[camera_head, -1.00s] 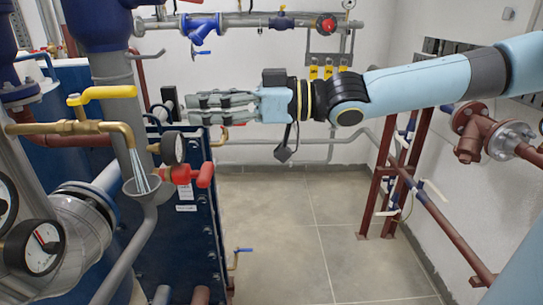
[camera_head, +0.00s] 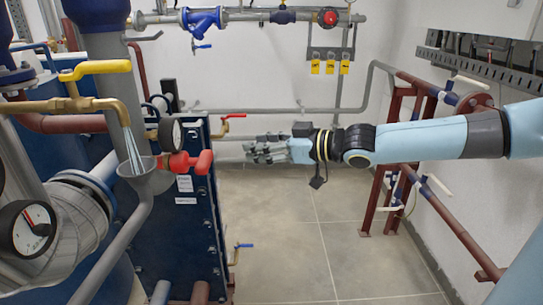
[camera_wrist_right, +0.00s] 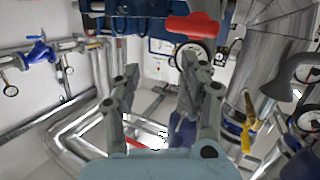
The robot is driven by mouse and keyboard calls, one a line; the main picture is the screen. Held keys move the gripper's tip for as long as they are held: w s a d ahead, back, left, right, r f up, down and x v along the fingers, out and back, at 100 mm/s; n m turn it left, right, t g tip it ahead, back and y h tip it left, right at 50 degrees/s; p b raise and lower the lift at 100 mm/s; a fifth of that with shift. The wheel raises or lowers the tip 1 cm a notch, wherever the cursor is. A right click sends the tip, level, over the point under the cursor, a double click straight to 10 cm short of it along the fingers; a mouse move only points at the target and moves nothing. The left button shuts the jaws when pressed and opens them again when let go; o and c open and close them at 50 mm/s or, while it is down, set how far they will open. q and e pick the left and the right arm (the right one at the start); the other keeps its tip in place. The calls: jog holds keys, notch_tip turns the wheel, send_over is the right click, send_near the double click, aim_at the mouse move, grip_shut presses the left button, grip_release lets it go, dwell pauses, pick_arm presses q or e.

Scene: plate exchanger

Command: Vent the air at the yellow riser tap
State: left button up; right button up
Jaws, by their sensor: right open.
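The yellow riser tap (camera_head: 95,70) is at the left of the head view, with its yellow lever lying roughly level above a brass body and spout. A pale stream (camera_head: 130,150) runs from the spout into a grey funnel (camera_head: 150,178). My right gripper (camera_head: 256,149) is open and empty, right of the funnel and lower than the tap, well apart from both. In the right wrist view its two fingers (camera_wrist_right: 160,72) are spread with nothing between them. My left gripper is out of view.
A red handle (camera_head: 190,162) and a gauge (camera_head: 171,135) stand between the tap and my gripper, by the blue plate exchanger (camera_head: 178,235). Another gauge (camera_head: 28,230) is at lower left. Red-brown pipework (camera_head: 450,225) is at right. The middle floor (camera_head: 290,240) is clear.

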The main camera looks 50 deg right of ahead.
jog(key=shift+m+g+h, duration=0.3)
jog(key=shift+m+h, duration=0.1)
jog(key=shift+h, duration=0.3)
jog(key=shift+s+d+f+b, duration=0.15)
jog(key=shift+d+f, duration=0.3)
jog(key=shift+f, duration=0.35)
jog(key=shift+s+d+f+b, duration=0.15)
jog(key=shift+d+f, duration=0.3)
jog(key=shift+f, duration=0.3)
jog(key=shift+s+d+f, duration=0.15)
jog(key=shift+d+f, duration=0.3)
jog(key=shift+f, duration=0.35)
